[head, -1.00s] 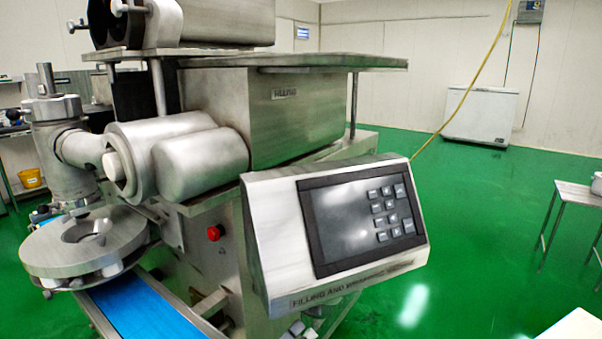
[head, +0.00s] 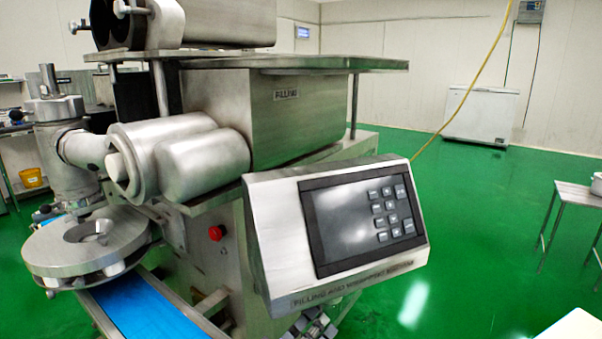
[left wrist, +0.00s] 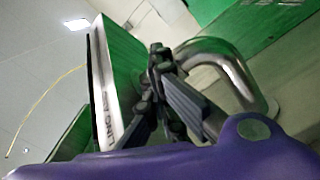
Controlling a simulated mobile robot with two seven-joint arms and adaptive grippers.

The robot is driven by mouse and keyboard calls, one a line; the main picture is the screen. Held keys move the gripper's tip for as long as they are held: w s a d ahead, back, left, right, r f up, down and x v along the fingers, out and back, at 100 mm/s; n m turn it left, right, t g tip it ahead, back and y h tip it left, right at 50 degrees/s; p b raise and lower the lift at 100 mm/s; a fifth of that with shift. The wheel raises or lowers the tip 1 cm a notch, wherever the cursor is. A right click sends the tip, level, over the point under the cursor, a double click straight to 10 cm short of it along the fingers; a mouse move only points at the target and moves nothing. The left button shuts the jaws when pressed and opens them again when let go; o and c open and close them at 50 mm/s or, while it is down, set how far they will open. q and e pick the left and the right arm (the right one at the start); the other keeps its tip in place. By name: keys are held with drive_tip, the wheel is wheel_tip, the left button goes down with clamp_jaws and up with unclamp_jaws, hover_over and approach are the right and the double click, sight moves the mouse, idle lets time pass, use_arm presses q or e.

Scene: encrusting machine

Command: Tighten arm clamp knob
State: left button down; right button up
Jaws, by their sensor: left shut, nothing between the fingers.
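My left gripper (head: 312,326) shows at the bottom of the head view, just below the control panel (head: 268,225), partly cut off by the frame edge. In the left wrist view its dark fingers (left wrist: 162,62) are shut and empty, with their tips beside the panel's lettered edge (left wrist: 106,112). A bent metal tube (left wrist: 237,68) curves just to the right of the fingers; I cannot tell whether they touch it. I cannot make out the arm clamp knob in either view. My right gripper is not in view.
The steel machine body (head: 290,115) stands behind the panel. A red button (head: 215,233) is on its side. A blue conveyor belt (head: 140,308) and a round metal disc (head: 60,250) are at the left. Green floor is open to the right, before a small table (head: 575,196).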

use_arm(q)
drive_tip(key=shift+w+d+r, duration=0.15)
drive_tip(key=shift+r, duration=0.35)
drive_tip(key=shift+f, duration=0.15)
drive_tip(key=shift+w+a+f+b, duration=0.2)
drive_tip(key=shift+w+a+f, duration=0.05)
drive_tip(key=shift+f, duration=0.4)
drive_tip(key=shift+w+a+f+b, duration=0.15)
drive_tip(key=shift+w+a+f, duration=0.1)
drive_tip(key=shift+f, duration=0.35)
drive_tip(key=shift+a+f, duration=0.1)
drive_tip(key=shift+f, duration=0.1)
